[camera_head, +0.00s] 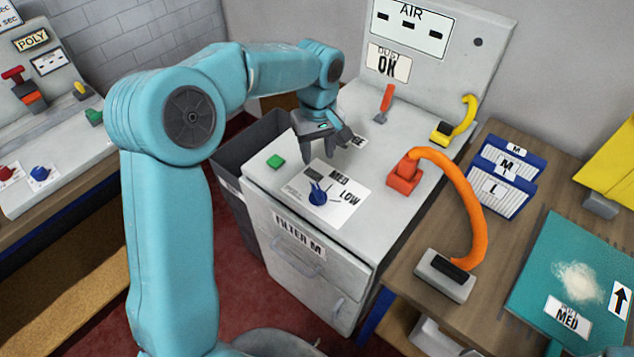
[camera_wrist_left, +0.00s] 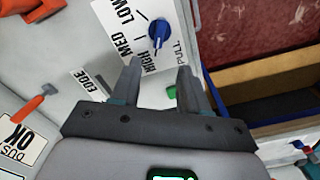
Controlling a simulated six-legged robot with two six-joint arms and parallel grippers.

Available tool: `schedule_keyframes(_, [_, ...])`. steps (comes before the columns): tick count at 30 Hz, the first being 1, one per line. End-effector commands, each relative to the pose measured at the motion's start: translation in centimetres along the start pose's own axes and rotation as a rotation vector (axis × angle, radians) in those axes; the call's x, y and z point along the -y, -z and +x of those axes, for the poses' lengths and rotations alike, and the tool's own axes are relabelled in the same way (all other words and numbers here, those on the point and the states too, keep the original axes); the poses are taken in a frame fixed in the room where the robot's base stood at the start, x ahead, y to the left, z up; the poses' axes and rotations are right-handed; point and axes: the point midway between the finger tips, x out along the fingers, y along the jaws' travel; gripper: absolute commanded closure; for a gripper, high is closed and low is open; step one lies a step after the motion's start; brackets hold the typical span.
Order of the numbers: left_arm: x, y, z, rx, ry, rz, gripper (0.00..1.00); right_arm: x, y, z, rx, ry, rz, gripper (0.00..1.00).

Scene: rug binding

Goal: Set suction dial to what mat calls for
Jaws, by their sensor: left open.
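The suction dial is a blue knob (camera_head: 318,193) on a white plate (camera_head: 338,206) on top of the grey cabinet. The plate reads MED and LOW in the head view; the wrist view also shows HIGH beside the blue knob (camera_wrist_left: 158,30). I cannot tell for sure which mark the knob points to. The teal mat (camera_head: 540,262) lies on the right-hand table, with a label reading MED (camera_head: 567,318) and a pale dust patch. My left gripper (camera_head: 325,152) is open and empty above the cabinet, behind the dial and apart from it. It also shows in the wrist view (camera_wrist_left: 160,82).
A green button (camera_head: 275,161) sits left of the dial. An orange hose (camera_head: 466,195) arches right of it, from a red fitting (camera_head: 404,175) to a grey nozzle (camera_head: 445,275). A red-orange lever (camera_head: 385,103) and a yellow hose (camera_head: 466,115) stand behind. A dark bin (camera_head: 232,150) is left.

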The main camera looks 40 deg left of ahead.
Motion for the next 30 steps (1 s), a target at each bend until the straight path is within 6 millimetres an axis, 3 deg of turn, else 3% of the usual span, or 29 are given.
schedule_keyframes(9, [0.3, -0.1, 7.7, 0.005, 0.005, 0.001, 0.55, 0.3, 0.0, -0.9, 0.0, 0.0, -0.001, 0.57])
schedule_keyframes(15, [0.2, 0.1, 11.5, 0.004, 0.004, 0.001, 0.55, 0.5, 0.0, -1.4, 0.0, 0.0, 0.0, 0.57])
schedule_keyframes(21, [0.1, 0.3, 13.4, 0.001, 0.0, 0.0, 0.55, 0.6, 0.0, -1.6, -0.001, 0.0, -0.001, 0.57])
schedule_keyframes(30, [0.0, 0.4, 13.7, 0.001, 0.0, 0.0, 0.55, 0.6, 0.0, -1.6, 0.0, 0.0, 0.0, 0.57])
